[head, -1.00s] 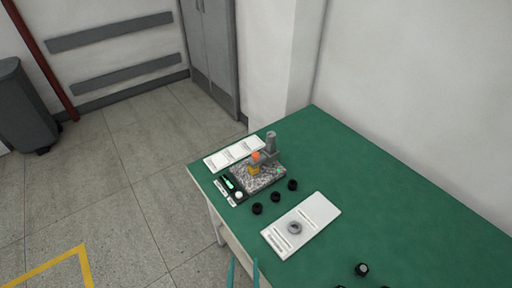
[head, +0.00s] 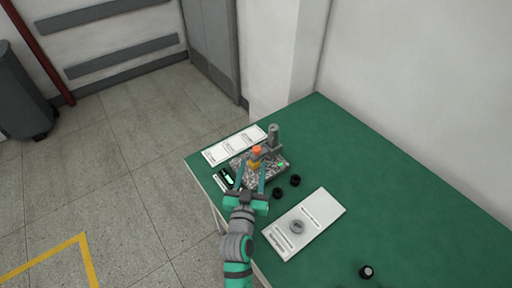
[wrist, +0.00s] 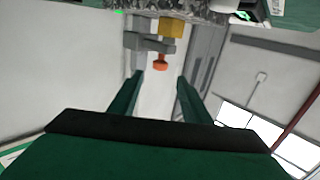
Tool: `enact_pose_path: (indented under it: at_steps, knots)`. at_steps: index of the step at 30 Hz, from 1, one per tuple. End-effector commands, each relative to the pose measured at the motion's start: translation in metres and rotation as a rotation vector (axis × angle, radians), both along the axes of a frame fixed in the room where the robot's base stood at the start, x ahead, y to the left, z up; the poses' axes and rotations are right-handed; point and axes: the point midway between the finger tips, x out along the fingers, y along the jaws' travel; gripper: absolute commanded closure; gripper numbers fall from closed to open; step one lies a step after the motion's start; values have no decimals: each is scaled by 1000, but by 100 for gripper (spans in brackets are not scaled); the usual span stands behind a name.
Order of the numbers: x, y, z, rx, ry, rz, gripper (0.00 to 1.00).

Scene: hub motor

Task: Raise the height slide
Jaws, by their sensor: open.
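A small measuring stand with a speckled stone base (head: 277,172) and an upright grey post (head: 274,138) stands at the left end of the green table. A grey slide arm (head: 268,153) on the post carries an orange knob (head: 256,149) above a yellow block (head: 253,164). The wrist view, upside down, shows the grey slide arm (wrist: 145,44), the orange knob (wrist: 160,63) and the yellow block (wrist: 172,27). My gripper (head: 250,168) is open and empty at the front of the stand. In the wrist view the orange knob lies just beyond its fingertips (wrist: 160,80), between their lines.
A white three-panel card (head: 235,145) lies behind the stand. A dark device with a green light (head: 226,176) is at the left, partly hidden by my arm. Black round parts (head: 295,180) and a white board with a ring (head: 305,222) lie to the right. The table's right side is mostly clear.

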Motion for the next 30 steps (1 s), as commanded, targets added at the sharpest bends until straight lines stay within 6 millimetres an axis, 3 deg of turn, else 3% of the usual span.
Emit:
enact_pose_path:
  at_steps: [15, 21, 30]
  knots:
    - [77, -11, 1, -1, -1, 3, 57]
    - [89, -10, 1, -1, -1, 7, 57]
    - [91, -13, 0, -1, 0, 4, 57]
